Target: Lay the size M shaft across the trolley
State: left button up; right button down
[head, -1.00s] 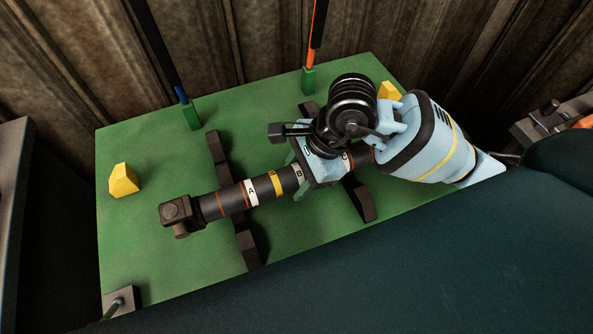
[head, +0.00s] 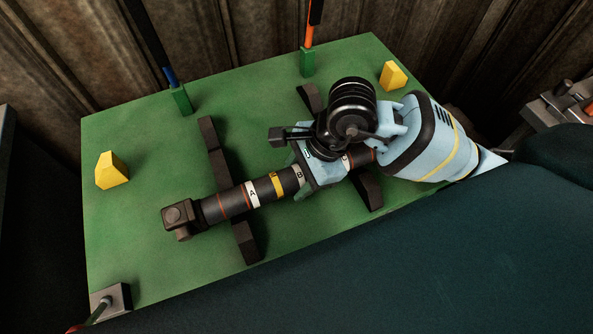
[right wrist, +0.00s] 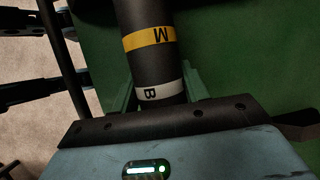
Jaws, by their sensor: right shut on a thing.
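The size M shaft (head: 230,203) is a black rod with red rings, white bands, a yellow band and a block-like joint at its left end. The yellow band reads M in the right wrist view (right wrist: 150,40). My right gripper (head: 304,181) is shut around the shaft right of the yellow band, at the B band. The shaft crosses over both black supports on the green trolley top (head: 150,240). I cannot tell whether it touches them. The gripper hides part of the shaft's right portion. My left gripper is not in view.
The left support (head: 214,150) and right support (head: 368,190) stand on the trolley. Yellow blocks (head: 111,171) (head: 393,76) sit at its left and back right. Upright blue-tipped (head: 170,75) and orange tools (head: 309,35) stand in green holders at the back edge, near a corrugated wall.

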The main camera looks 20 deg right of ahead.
jog(key=shift+f+b, duration=0.35)
jog(key=shift+f, duration=0.35)
